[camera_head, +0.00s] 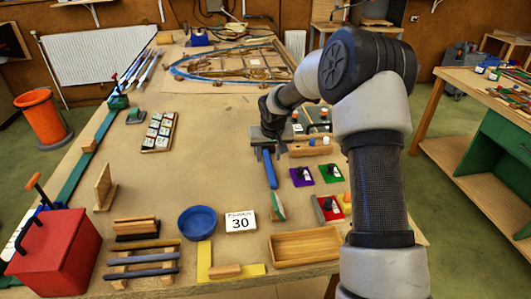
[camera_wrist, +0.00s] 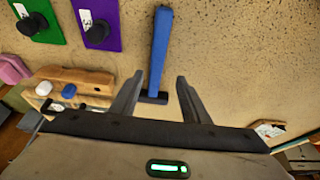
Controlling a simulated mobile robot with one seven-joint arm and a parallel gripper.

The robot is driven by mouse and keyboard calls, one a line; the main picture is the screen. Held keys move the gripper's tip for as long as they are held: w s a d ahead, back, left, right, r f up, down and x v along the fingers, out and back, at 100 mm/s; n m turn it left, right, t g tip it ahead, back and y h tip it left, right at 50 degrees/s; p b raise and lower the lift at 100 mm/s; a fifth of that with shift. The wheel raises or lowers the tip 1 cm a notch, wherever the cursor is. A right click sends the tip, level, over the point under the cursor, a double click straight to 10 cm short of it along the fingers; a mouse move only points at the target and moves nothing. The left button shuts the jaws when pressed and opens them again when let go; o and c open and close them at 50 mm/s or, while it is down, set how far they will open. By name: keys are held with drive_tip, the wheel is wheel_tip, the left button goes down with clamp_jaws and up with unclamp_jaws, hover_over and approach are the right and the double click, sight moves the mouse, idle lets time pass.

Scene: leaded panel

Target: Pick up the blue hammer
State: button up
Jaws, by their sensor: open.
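The blue hammer has a blue handle (camera_head: 270,170) and lies on the workbench, pointing toward the front of the bench in the head view. In the wrist view its blue handle (camera_wrist: 161,48) runs up the picture and its dark head (camera_wrist: 152,97) shows between the fingers. My gripper (camera_head: 267,152) is at the head end of the hammer in the head view, where it hides the hammer's head. In the wrist view my gripper (camera_wrist: 158,80) is open, with one finger on each side of the hammer's head. I cannot tell the exact height of the fingers above it.
Purple (camera_head: 301,177) and green (camera_head: 331,173) plates with black knobs lie right of the hammer. A wooden block with coloured knobs (camera_wrist: 72,85) is close to my gripper. A blue bowl (camera_head: 197,221) and a "30" card (camera_head: 240,221) lie nearer the front.

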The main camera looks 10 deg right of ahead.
sight(269, 164)
drive_tip(key=x, duration=0.5)
drive_tip(key=shift+d+f, duration=0.2)
drive_tip(key=shift+d, duration=0.2)
drive_tip(key=shift+s, duration=0.1)
drive_tip(key=c, duration=1)
clamp_jaws()
drive_tip(key=shift+r, duration=0.1)
